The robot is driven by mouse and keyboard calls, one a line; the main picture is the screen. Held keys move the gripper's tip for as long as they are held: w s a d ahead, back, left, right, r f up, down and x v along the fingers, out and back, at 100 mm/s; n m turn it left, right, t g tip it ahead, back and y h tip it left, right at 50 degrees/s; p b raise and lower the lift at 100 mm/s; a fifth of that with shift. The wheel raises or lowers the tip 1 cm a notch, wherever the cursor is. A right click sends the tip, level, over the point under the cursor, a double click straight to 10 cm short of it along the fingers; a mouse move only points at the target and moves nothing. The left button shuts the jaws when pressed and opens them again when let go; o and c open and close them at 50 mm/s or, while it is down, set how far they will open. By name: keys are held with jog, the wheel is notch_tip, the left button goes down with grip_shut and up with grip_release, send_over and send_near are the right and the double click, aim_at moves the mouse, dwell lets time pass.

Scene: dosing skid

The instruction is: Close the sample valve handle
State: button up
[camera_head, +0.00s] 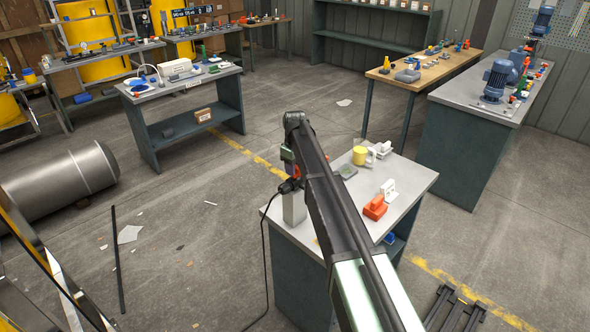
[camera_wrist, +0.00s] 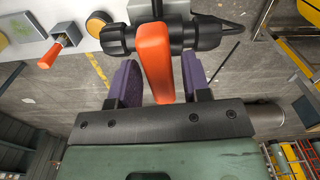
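The sample valve is a black fitting (camera_wrist: 118,39) with a flat orange handle (camera_wrist: 155,60). In the wrist view the handle points down the picture, between the two purple fingers of my gripper (camera_wrist: 158,80). The gripper is open, with a visible gap on each side of the handle. In the head view the black valve body (camera_head: 290,186) sits above a pale grey post at the bench's left edge, partly hidden by my arm. My fingers cannot be made out clearly there.
A black cable (camera_head: 265,240) hangs from the valve to the floor. A second orange handle (camera_wrist: 50,55) shows at left in the wrist view.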

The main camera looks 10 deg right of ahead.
jog(key=c, duration=0.7)
jog(key=shift+m, duration=0.6)
jog(key=o, duration=0.9)
jog(key=shift+r, duration=0.15)
notch_tip(320, 180, up, 11)
jog(key=p, duration=1.1)
jog(key=shift+f, duration=0.2)
